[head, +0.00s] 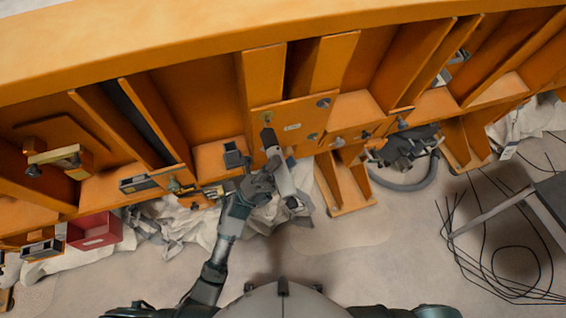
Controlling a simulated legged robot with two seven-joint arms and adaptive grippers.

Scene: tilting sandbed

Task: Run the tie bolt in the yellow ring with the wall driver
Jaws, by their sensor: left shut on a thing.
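My left gripper (262,181) is shut on the wall driver (284,181), a pale grey and dark tool held in front of the orange frame. The driver's dark nose points up at the plate (287,109) on the frame. Its tip is at or just below a small yellow ring (266,117) at the plate's left side. I cannot tell whether the tip touches the tie bolt in the ring, which is too small to make out. My right gripper is not in view.
Other grey bolts (323,102) sit on the plate's right side. A red box (94,231) is at the lower left, and a dark device with a hose (405,150) hangs at the right. Black cables (500,245) lie on the floor at right. Crumpled pale sheeting (180,222) lies under the frame.

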